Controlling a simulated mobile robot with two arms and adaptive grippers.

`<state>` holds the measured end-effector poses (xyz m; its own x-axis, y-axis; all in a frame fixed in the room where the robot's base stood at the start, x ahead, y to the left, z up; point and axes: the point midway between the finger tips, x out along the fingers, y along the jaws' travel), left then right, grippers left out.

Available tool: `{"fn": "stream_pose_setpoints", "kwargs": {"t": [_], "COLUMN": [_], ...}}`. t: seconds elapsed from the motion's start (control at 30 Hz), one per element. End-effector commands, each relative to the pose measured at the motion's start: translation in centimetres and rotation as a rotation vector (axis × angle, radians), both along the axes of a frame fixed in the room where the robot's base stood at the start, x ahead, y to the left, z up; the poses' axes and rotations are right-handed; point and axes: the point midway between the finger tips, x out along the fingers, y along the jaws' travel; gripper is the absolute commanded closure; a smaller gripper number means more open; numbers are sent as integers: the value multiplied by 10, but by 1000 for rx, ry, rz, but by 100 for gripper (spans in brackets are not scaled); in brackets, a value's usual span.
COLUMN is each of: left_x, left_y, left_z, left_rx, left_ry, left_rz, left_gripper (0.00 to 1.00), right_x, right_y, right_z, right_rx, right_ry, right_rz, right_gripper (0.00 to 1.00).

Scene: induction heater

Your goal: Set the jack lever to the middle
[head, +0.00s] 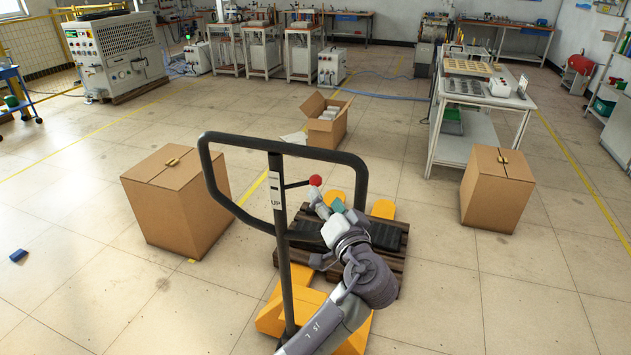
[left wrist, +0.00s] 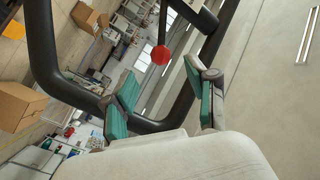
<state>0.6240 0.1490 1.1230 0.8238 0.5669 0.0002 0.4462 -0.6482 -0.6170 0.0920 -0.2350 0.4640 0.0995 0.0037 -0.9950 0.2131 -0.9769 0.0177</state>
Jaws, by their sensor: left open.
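The jack lever is a thin dark rod with a red knob (head: 315,180) on the right side of the pallet jack's handle post (head: 277,200), which carries a label reading UP. My left gripper (head: 328,203) is just below and right of the knob in the head view. In the left wrist view the red knob (left wrist: 161,55) shows beyond the gap between the green-padded fingers of my left gripper (left wrist: 163,95). The fingers are open and apart from the knob. The black looped handle (head: 285,143) of the jack surrounds the lever. My right gripper is not seen.
The yellow pallet jack (head: 268,318) stands at a wooden pallet (head: 394,240). Closed cardboard boxes stand to the left (head: 175,205) and right (head: 497,190); an open box (head: 326,120) is behind. A work table (head: 455,150) stands at the back right. The floor at left is mostly clear.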

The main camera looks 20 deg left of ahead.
Motion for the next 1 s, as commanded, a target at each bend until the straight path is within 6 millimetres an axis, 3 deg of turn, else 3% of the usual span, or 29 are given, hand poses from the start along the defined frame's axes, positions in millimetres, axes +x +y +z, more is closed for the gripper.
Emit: {"fn": "stream_pose_setpoints", "kwargs": {"t": [0.2,0.4,0.8,0.83,1.0], "left_x": [39,60,67,67,67], "left_y": [27,41,46,46,46], "left_z": [0,-1,-1,-1,-1], "left_rx": [4,2,0,0,0], "left_ry": [1,1,2,2,2], "left_rz": [1,-1,-2,-2,-2], "left_gripper": [43,43,43,44,72], "right_x": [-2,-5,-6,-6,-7], "right_y": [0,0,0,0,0], "right_z": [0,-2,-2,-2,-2], "right_rx": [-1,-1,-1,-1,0], "right_ry": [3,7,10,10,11], "right_rz": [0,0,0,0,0], "right_gripper": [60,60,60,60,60]}}
